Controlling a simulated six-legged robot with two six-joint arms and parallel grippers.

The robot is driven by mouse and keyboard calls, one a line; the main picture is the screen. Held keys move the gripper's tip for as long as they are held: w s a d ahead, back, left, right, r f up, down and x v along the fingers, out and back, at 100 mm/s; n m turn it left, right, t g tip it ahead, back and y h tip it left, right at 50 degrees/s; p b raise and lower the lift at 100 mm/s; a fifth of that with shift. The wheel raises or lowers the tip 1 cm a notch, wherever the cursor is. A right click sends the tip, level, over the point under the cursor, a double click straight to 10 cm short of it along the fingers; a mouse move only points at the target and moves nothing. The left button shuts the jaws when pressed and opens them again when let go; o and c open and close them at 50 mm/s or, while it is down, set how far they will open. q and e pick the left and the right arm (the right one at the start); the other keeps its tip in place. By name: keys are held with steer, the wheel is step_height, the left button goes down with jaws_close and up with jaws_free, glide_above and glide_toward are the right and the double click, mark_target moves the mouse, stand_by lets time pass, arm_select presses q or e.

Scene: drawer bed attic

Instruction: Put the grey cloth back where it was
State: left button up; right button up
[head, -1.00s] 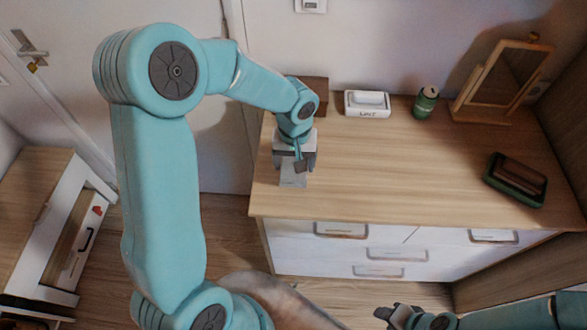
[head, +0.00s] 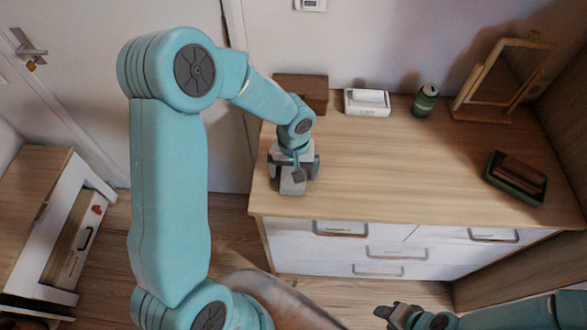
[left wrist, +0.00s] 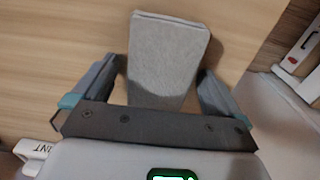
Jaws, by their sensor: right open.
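The grey cloth (head: 292,187) is a small folded rectangle on the dresser top (head: 400,165), near its left front corner. It also shows in the left wrist view (left wrist: 170,40), flat on the wood. My left gripper (head: 294,176) is directly over the cloth, pointing down. Its fingers are spread, one on each side of the cloth, with gaps between them and it. The cloth's near end is hidden under the gripper. My right gripper (head: 386,312) is open and empty, low in front of the dresser, away from the cloth.
A brown box (head: 302,92), a white labelled box (head: 367,102), a green can (head: 426,101) and a framed mirror (head: 503,78) stand along the back. A dark green tray (head: 515,190) with a brown item is at right. The dresser's middle is clear.

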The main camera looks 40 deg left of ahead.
mark_target(294, 170)
arm_select(q)
step_height(294, 170, up, 12)
steer(key=shift+r, duration=0.25)
steer(key=shift+s+f, duration=0.1)
steer(key=shift+s, duration=0.05)
stand_by(0.6)
